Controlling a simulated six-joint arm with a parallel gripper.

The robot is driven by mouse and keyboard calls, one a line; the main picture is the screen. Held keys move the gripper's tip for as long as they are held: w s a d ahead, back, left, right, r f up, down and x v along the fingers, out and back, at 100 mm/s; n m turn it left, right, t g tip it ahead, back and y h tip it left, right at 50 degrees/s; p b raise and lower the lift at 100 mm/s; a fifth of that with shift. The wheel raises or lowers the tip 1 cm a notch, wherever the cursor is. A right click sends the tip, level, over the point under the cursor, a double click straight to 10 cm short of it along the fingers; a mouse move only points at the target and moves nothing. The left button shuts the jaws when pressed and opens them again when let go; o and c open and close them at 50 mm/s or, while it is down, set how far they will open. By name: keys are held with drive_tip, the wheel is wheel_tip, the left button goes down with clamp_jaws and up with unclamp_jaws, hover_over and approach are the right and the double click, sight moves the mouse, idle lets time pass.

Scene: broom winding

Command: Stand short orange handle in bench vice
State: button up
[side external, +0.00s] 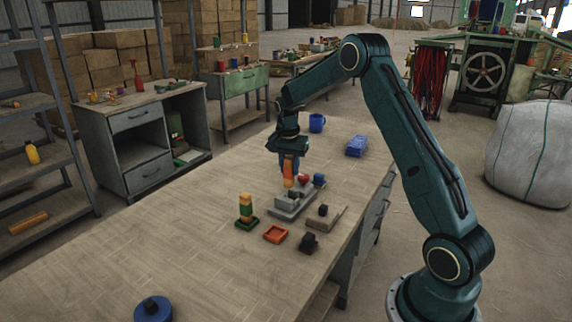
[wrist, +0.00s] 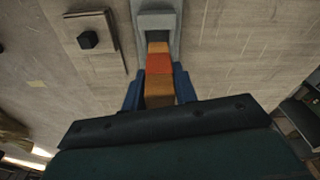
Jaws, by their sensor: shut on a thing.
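My gripper (side external: 289,160) is shut on the short orange handle (side external: 288,174) and holds it upright over the grey bench vice (side external: 291,206). In the wrist view the blue fingers of my gripper (wrist: 158,84) flank the handle (wrist: 159,64), which shows orange and brownish bands. Its far end lines up with the grey vice (wrist: 157,20) in that view. I cannot tell whether the handle's lower end touches the vice or sits between its jaws.
A red piece (side external: 303,178) and a blue piece (side external: 319,180) stand close behind the vice. A board with a dark block (side external: 324,211), an orange tray (side external: 275,234), a black block (side external: 309,243) and a coloured stack (side external: 245,207) are nearby. The bench's left front is mostly clear.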

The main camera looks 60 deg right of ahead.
sight(288, 159)
drive_tip(key=shift+f, duration=2.8)
drive_tip(key=shift+f, duration=0.6)
drive_tip(key=o, duration=0.7)
drive_tip(key=shift+s+a+r, duration=0.1)
drive_tip(key=shift+a+r, duration=0.1)
drive_tip(key=shift+r, duration=1.6)
drive_tip(key=shift+a+r, duration=0.25)
drive_tip(key=shift+r, duration=1.6)
drive_tip(key=shift+s+a+r, duration=0.1)
drive_tip(key=shift+a+r, duration=0.1)
drive_tip(key=shift+r, duration=1.6)
